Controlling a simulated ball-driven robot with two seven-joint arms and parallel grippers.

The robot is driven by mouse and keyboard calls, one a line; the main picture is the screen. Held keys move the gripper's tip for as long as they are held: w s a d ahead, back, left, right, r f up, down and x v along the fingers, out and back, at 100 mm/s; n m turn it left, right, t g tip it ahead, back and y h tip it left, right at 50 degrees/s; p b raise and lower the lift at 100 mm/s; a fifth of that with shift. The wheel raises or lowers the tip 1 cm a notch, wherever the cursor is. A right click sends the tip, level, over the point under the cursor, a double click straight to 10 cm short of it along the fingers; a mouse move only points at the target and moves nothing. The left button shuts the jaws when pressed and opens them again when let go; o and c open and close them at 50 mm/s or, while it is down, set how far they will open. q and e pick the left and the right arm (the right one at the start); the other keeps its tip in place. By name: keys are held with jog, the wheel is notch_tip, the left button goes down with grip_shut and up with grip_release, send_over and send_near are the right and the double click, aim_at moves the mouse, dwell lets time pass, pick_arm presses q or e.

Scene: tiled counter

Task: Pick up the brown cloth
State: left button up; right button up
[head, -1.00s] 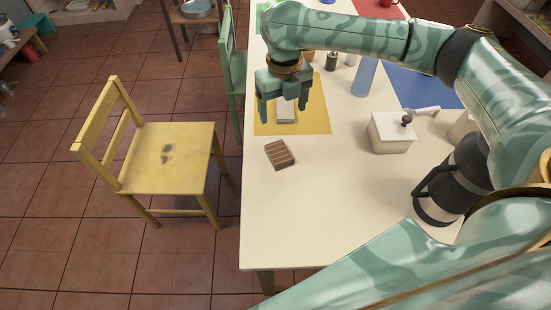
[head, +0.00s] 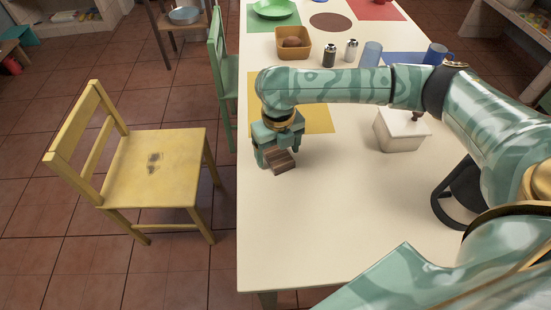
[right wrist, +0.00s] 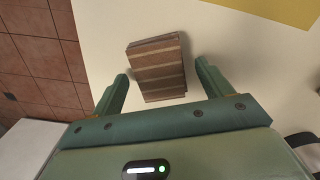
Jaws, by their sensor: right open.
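The brown cloth (head: 280,161) is a small folded piece with brown stripes, lying on the cream table near its left edge. In the right wrist view the cloth (right wrist: 157,68) lies between and slightly beyond the fingertips, with a gap on each side. My right gripper (head: 278,153) points down at the cloth in the head view and hides part of its far side. In the right wrist view my right gripper (right wrist: 161,72) is open and empty. My left gripper is not in view.
A yellow mat (head: 318,117) lies just behind the gripper. A white lidded box (head: 400,132) stands to the right. Farther back are a brown basket (head: 293,44), two shakers and cups. A yellow chair (head: 155,168) stands left of the table. The near table surface is clear.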

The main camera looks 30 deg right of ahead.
aim_at(278, 154)
jog(key=shift+f, duration=0.2)
jog(key=shift+c, duration=0.6)
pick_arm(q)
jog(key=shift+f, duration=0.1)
pick_arm(e)
jog(key=c, duration=1)
jog(key=shift+o, duration=0.2)
jog(key=shift+r+p, duration=0.4)
jog(key=shift+r, duration=0.05)
notch_tip(278, 154, up, 3)
jog(key=shift+p, duration=1.05)
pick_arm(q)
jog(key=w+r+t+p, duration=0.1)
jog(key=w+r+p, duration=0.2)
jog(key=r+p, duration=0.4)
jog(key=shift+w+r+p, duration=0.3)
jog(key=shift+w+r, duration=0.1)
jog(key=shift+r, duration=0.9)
pick_arm(e)
jog(key=s+a+r, duration=0.7)
jog(key=a+r, duration=0.2)
jog(key=a, duration=0.3)
jog(key=shift+s, duration=0.1)
